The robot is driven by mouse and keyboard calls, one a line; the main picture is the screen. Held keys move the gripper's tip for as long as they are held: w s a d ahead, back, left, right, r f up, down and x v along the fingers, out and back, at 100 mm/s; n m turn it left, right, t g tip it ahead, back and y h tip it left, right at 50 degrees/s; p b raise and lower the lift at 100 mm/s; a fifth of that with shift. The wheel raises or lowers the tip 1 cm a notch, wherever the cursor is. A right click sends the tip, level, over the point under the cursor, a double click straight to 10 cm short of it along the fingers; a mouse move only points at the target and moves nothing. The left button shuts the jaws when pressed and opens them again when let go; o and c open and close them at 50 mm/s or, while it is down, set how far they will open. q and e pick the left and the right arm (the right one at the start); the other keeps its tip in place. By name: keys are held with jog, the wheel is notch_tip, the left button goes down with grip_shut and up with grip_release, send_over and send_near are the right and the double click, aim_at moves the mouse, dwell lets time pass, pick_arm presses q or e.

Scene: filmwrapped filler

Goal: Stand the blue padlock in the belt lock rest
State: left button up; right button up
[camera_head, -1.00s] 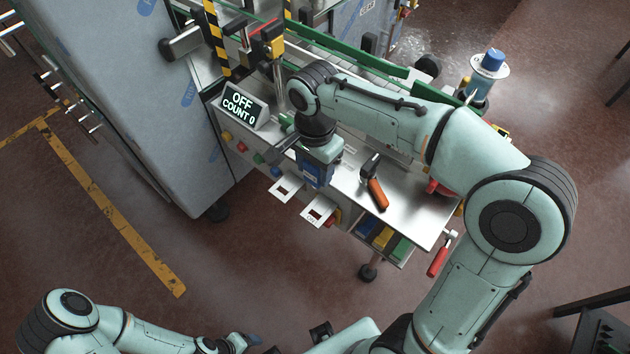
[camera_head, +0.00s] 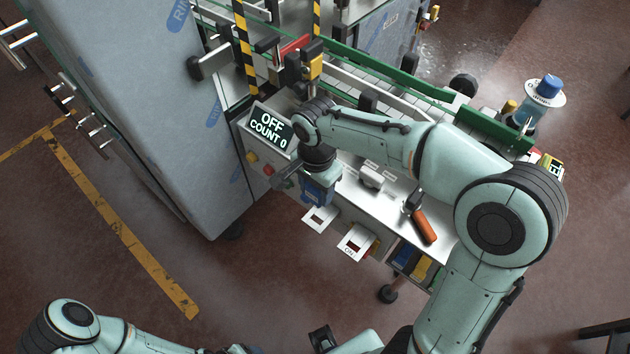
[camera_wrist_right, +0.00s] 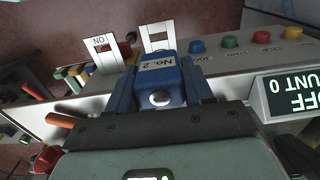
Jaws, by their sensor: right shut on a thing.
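The blue padlock (camera_head: 317,193) is held by my right gripper (camera_head: 318,183) at the front edge of the steel worktop. In the right wrist view the padlock (camera_wrist_right: 158,77) sits between the two dark blue fingers, its "No. 2" label upside down in the picture. My right gripper is shut on it. Its shackle is hardly visible. Two white plates with square cutouts, a left one (camera_head: 320,219) and a right one (camera_head: 356,245), stick out from the front. I cannot tell which part is the belt lock rest. Of my left gripper, only a sliver may show at the bottom edge.
The OFF / COUNT 0 display (camera_head: 270,127) stands left of the gripper, above coloured buttons (camera_wrist_right: 231,42). A conveyor with green rails (camera_head: 400,83) runs behind. A tall cabinet (camera_head: 170,120) stands at left.

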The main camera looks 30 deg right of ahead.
aim_at(317, 201)
pick_arm(q)
jog(key=shift+s, duration=0.15)
pick_arm(e)
jog(key=shift+s+d, duration=0.1)
jog(key=shift+s, duration=0.1)
jog(key=shift+f+b, duration=1.6)
jog(key=shift+f, duration=0.95)
pick_arm(q)
jog(key=s+f+b, duration=0.3)
jog(key=f, duration=0.4)
pick_arm(e)
jog(key=shift+f, duration=2.2)
pick_arm(q)
jog(key=shift+f, duration=0.1)
pick_arm(e)
jog(key=shift+f, duration=0.3)
jog(key=o, duration=1.2)
jog(key=shift+r, duration=0.1)
